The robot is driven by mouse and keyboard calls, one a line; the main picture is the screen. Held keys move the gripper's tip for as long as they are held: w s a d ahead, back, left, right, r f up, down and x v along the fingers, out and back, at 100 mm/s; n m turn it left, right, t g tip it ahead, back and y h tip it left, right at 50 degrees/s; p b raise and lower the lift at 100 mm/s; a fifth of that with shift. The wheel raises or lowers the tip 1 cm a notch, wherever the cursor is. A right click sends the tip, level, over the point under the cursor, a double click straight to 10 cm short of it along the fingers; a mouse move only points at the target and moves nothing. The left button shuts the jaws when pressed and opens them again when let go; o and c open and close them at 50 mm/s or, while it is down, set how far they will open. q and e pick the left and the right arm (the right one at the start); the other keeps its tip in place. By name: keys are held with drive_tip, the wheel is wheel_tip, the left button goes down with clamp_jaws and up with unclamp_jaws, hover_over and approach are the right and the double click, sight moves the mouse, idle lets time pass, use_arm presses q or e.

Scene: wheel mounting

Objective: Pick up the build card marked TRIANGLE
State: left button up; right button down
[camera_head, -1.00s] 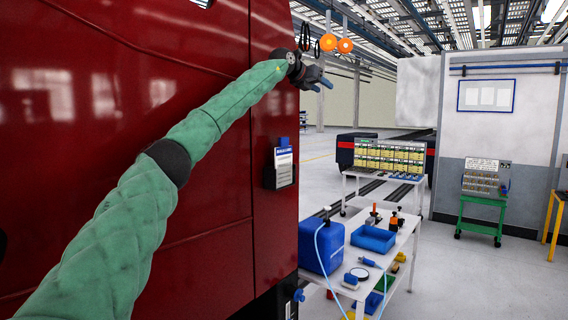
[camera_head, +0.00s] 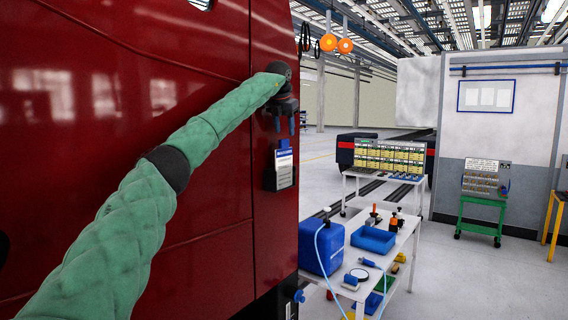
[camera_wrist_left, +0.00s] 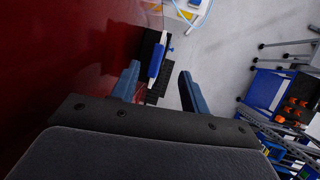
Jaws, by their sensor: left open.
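A white card with a blue header (camera_head: 284,165) sits in a dark holder (camera_head: 269,179) on the red cab's side. Its mark is too small to read, so I cannot tell whether it is a triangle. My left gripper (camera_head: 284,128) is open and points down just above the card and its blue top tab (camera_head: 283,144). In the left wrist view, the card's blue and white edge (camera_wrist_left: 156,59) and dark holder show beyond the open fingers (camera_wrist_left: 160,74), roughly between them. The gripper looks empty and apart from the card. My right gripper is out of view.
The red cab wall (camera_head: 120,70) stands close beside my left arm. A white table (camera_head: 345,283) with a blue canister (camera_head: 322,247) and a blue bin (camera_head: 373,239) stands lower right. A rack with yellow bins (camera_head: 388,157) is behind it.

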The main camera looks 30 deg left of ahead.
sight(285, 141)
use_arm(q)
drive_tip(key=shift+a+p+x, duration=0.2)
drive_tip(key=shift+p+x, duration=0.9)
drive_tip(key=shift+x, duration=0.1)
drive_tip(key=p+x, duration=0.2)
drive_tip(key=shift+a+f, duration=0.15)
drive_tip(key=shift+f, duration=0.15)
drive_tip(key=shift+w+f, duration=0.25)
drive_tip(key=shift+f, duration=0.3)
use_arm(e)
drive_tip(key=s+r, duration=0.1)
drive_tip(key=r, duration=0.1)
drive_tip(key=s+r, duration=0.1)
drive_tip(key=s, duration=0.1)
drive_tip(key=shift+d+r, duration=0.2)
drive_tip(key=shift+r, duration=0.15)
use_arm(q)
drive_tip(key=shift+c, duration=0.5)
clamp_jaws()
